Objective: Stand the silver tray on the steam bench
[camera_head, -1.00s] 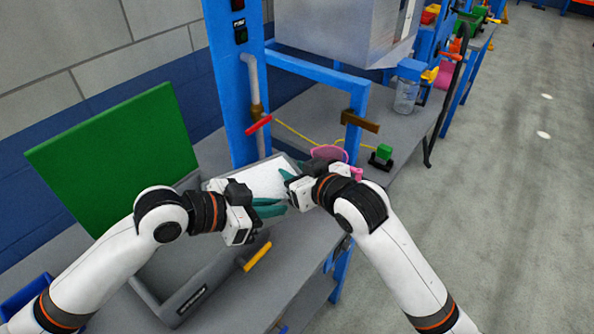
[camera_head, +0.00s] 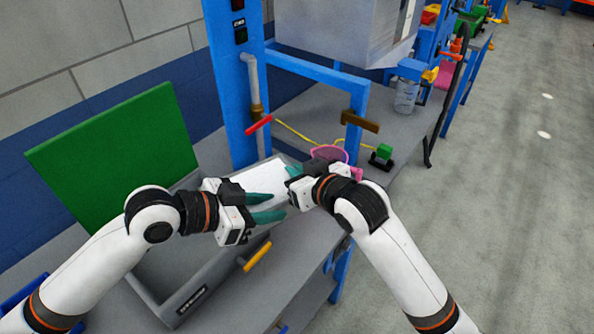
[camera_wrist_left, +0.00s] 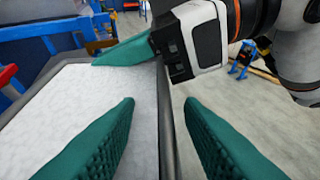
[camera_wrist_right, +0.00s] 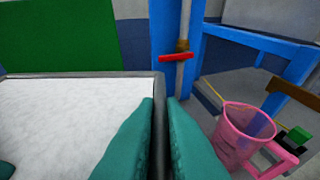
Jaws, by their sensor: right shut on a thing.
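The silver tray (camera_head: 268,180) has a pale flat inside and a dark grey rim. It is held up at a tilt above the bench area, partly hidden by my grippers. My right gripper (camera_head: 292,174) is shut on its rim; the right wrist view shows the teal fingers (camera_wrist_right: 160,105) pressed around that edge. My left gripper (camera_head: 284,206) is open beside the near edge. In the left wrist view its fingers (camera_wrist_left: 160,103) stand apart, with the tray's rim (camera_wrist_left: 166,130) between them. The grey bench top (camera_head: 300,118) lies behind, with a blue frame.
A grey open box (camera_head: 215,290) with a yellow handle (camera_head: 257,256) and green panel (camera_head: 120,165) stands at left. A pink jug (camera_wrist_right: 240,135), a green-topped block (camera_head: 383,152) and a red-handled valve (camera_head: 259,124) are close behind. Open floor lies right.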

